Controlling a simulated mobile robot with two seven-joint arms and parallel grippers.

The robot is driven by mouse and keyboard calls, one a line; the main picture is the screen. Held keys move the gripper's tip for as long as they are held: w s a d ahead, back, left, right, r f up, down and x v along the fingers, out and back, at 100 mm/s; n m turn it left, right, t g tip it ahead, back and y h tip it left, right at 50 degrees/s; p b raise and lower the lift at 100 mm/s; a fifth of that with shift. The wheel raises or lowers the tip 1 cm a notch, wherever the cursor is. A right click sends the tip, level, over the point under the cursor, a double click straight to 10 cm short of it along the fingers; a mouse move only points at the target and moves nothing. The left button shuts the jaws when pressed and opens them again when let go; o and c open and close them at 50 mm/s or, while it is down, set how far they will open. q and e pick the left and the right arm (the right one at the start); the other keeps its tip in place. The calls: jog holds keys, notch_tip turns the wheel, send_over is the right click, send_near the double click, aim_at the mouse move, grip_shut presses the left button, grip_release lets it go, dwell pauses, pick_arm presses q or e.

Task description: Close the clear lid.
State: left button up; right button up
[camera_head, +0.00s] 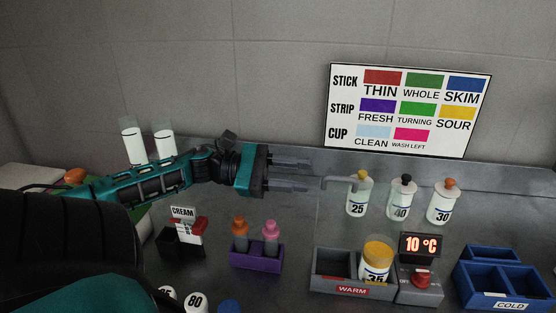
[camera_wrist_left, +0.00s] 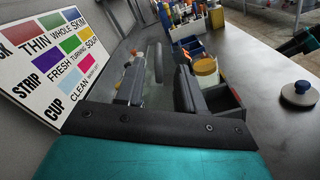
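I cannot make out a clear lid for certain in either view. My left gripper (camera_head: 289,173) reaches in from the left over the back of the counter. Its two fingers are apart with nothing held between them. They also show apart in the left wrist view (camera_wrist_left: 158,88). A bent grey pipe (camera_head: 338,181) lies just right of the fingertips, by the bottle marked 25 (camera_head: 356,200); I cannot tell what the pipe joins. A blue knob on a pale disc (camera_wrist_left: 300,90) shows at the right of the left wrist view. My right gripper is not in view.
Bottles marked 40 (camera_head: 401,202) and 30 (camera_head: 441,208) stand right of the pipe. A jar marked 35 (camera_head: 374,268) stands in the WARM bin (camera_head: 325,284). A purple holder (camera_head: 255,259) sits in front of the gripper. A COLD bin (camera_head: 480,292) is at right.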

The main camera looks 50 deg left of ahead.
pick_arm(q)
jog(key=v, duration=0.3)
jog(key=shift+a, duration=0.1)
